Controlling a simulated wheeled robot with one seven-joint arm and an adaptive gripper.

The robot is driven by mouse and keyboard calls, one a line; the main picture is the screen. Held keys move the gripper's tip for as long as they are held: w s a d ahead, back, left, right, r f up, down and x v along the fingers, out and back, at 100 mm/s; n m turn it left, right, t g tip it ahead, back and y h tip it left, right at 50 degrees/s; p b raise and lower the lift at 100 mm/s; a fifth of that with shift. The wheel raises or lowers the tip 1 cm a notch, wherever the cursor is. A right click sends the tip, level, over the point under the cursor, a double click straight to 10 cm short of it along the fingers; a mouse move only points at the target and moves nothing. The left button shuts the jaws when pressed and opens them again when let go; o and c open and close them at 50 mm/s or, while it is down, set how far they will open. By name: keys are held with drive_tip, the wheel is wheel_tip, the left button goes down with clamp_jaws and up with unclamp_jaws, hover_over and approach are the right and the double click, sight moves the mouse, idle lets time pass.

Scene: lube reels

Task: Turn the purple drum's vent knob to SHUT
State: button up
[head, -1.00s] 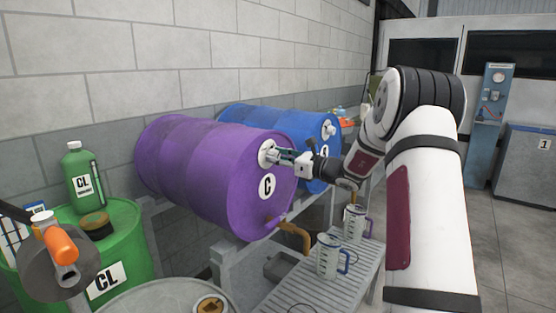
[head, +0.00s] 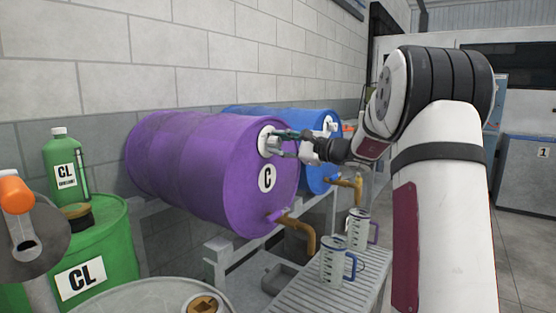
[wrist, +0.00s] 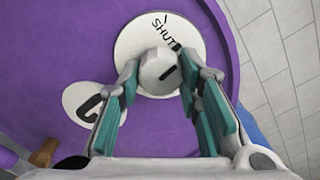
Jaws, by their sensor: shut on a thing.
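The purple drum (head: 190,170) lies on its side on a rack, with a "C" label on its end face. Its vent knob (wrist: 158,66) is a round white cap with a short dark mark, in the middle of a white disc (wrist: 131,48) printed with "SHUT" at the upper right. I cannot tell whether the mark lines up with the word. My gripper (wrist: 160,82) is shut on the knob, one teal-padded finger on each side. In the head view, my gripper (head: 276,143) hides most of the knob.
A blue drum (head: 285,118) lies behind the purple one. A brass tap (head: 298,232) sticks out below the purple drum's face. Clear jugs (head: 338,258) stand on a slatted bench (head: 310,293). A green drum (head: 110,235) with a bottle (head: 65,165) stands at left.

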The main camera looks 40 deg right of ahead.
drive_tip(key=n+b, duration=0.2)
drive_tip(key=b, duration=0.1)
drive_tip(key=n+b, duration=0.2)
drive_tip(key=b, duration=0.1)
drive_tip(key=shift+f+b, duration=0.3)
drive_tip(key=n+b, duration=0.3)
drive_tip(key=b, duration=0.1)
drive_tip(key=shift+r, duration=0.2)
drive_tip(key=shift+n, duration=0.4)
drive_tip(key=o, duration=1.1)
drive_tip(key=shift+r, duration=0.1)
drive_tip(key=shift+o, duration=0.2)
drive_tip(key=v, duration=1.2)
